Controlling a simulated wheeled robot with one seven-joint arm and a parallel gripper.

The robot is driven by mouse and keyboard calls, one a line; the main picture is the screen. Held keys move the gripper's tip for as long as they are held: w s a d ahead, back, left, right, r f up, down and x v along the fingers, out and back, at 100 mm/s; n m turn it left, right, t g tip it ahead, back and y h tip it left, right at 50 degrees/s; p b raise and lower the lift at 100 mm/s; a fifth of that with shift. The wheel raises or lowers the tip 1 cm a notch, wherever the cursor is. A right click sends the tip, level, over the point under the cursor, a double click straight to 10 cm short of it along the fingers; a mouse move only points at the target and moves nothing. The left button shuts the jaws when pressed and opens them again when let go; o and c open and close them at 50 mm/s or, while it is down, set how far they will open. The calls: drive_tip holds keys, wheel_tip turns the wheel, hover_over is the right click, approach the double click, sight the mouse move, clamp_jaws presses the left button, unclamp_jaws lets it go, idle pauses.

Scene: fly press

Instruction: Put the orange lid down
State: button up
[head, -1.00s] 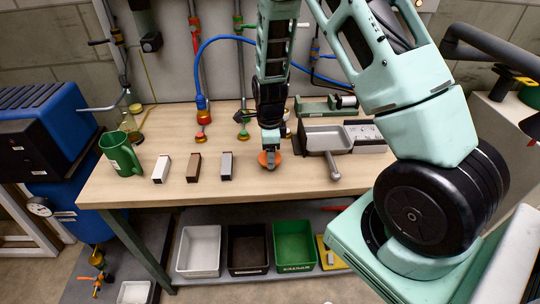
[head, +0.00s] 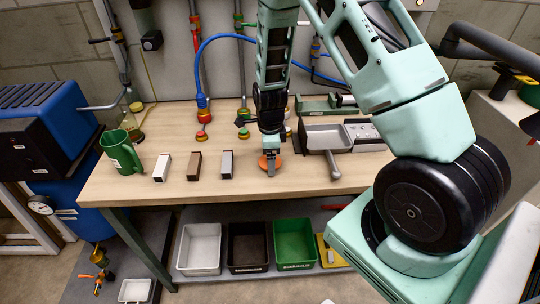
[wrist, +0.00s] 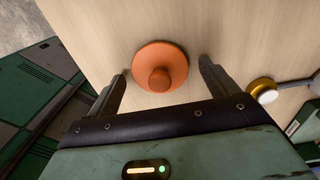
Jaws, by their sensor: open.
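The orange lid (head: 264,162) lies on the wooden workbench (head: 190,190), near its front edge. It is a round disc with a knob on top, and the wrist view shows it whole (wrist: 160,66). My gripper (head: 270,172) is just above the lid in the head view. In the wrist view my gripper (wrist: 160,82) has its two fingers spread wide, one on each side of the lid, with gaps between them and the lid. My gripper is open and empty. In the head view it hides part of the lid.
Several rectangular blocks (head: 194,166) stand left of the lid, with a green mug (head: 121,153) beyond them. A grey pan with a handle (head: 328,138) is close on the right. Bins (head: 246,248) sit on the shelf below. Bare bench lies between blocks and lid.

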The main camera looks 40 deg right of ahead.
wheel_tip(320, 180, up, 12)
drive_tip(key=b, duration=0.2)
drive_tip(key=s+a+r+n+y, duration=0.1)
drive_tip(key=s+a+r+n, duration=0.3)
drive_tip(key=a+n, duration=0.45)
drive_tip(key=s+a+r+n, duration=0.3)
drive_tip(key=s+a+n, duration=0.3)
drive_tip(key=a+n, duration=0.3)
drive_tip(key=s+a+r+n, duration=0.1)
drive_tip(key=s+a+n, duration=0.2)
drive_tip(key=s+n, duration=0.4)
drive_tip(key=s+a+r+n, duration=0.1)
drive_tip(key=s+a+n, duration=0.3)
drive_tip(key=s+n, duration=0.3)
drive_tip(key=shift+s+n, duration=0.15)
drive_tip(key=shift+n, duration=0.4)
